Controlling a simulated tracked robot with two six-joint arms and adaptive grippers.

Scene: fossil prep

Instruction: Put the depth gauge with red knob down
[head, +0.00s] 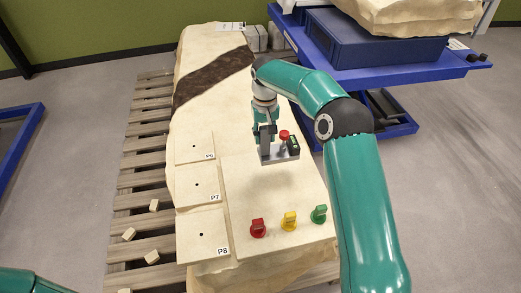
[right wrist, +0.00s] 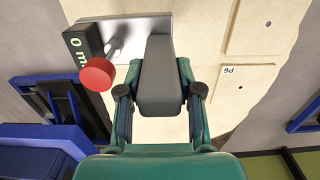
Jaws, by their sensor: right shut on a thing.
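The depth gauge with red knob (head: 290,153) has a grey metal base, a dark grip block and a small dark display. My right gripper (head: 265,131) is shut on the grip block, which shows between the fingers (right wrist: 160,92) in the right wrist view. There the gauge's red knob (right wrist: 97,74) and its display with green characters are left of the fingers. The gauge appears level above the pale slab (head: 250,195), with a soft shadow below it. Its underside is hidden. My left gripper is out of view.
Plates marked P6 (head: 194,147), P7 (head: 198,184) and P8 (head: 202,236) lie left of the gauge. Red (head: 257,229), yellow (head: 289,221) and green (head: 319,214) pieces stand along the slab's near edge. A blue cart (head: 350,75) stands behind right.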

